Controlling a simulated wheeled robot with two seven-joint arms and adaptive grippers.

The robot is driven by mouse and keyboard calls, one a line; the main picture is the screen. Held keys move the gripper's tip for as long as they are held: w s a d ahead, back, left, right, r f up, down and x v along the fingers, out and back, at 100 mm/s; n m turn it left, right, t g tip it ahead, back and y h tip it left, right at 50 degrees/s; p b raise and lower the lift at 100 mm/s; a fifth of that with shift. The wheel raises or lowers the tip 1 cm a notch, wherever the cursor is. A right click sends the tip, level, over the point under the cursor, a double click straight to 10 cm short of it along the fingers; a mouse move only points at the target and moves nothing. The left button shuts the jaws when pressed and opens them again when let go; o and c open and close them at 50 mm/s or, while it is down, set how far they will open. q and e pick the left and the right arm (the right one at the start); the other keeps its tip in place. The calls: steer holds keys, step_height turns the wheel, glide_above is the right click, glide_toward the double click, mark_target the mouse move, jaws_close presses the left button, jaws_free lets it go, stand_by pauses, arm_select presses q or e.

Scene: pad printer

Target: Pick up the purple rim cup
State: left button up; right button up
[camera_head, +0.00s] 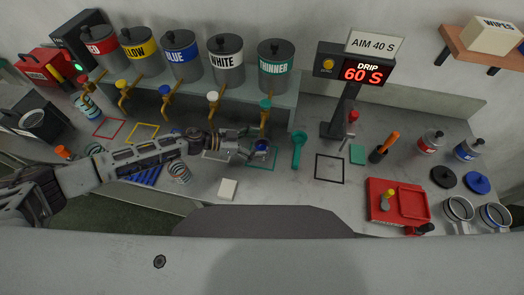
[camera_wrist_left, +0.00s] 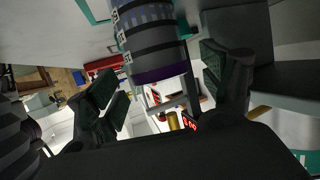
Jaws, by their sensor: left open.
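The purple rim cup (camera_wrist_left: 155,45) fills the upper middle of the left wrist view. It has grey and dark bands, white marks and a purple band at the rim. In the head view it appears to be the small cup (camera_head: 261,148) on the teal outlined square below the thinner tank. My left gripper (camera_head: 246,145) comes in from the left and points at this cup, close beside it. In the left wrist view the open fingers (camera_wrist_left: 163,85) lie to either side of the cup's rim end; contact cannot be told. My right gripper is not seen.
Several tanks (camera_head: 227,60) with taps stand on a shelf behind. Another striped cup (camera_head: 178,173) stands below my left forearm. A timer post (camera_head: 340,115) and a red tray (camera_head: 398,203) are further right.

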arm_select(q)
steer(key=shift+x, duration=1)
steer(key=shift+d, duration=0.15)
steer(key=shift+c, duration=0.2)
steer(key=c, duration=1.5)
steer(key=shift+o, duration=0.2)
steer(key=shift+r+p, duration=0.2)
steer(key=shift+p, duration=0.1)
steer(key=shift+r+p, duration=0.35)
steer(key=shift+p, duration=0.1)
steer(key=shift+r, duration=0.1)
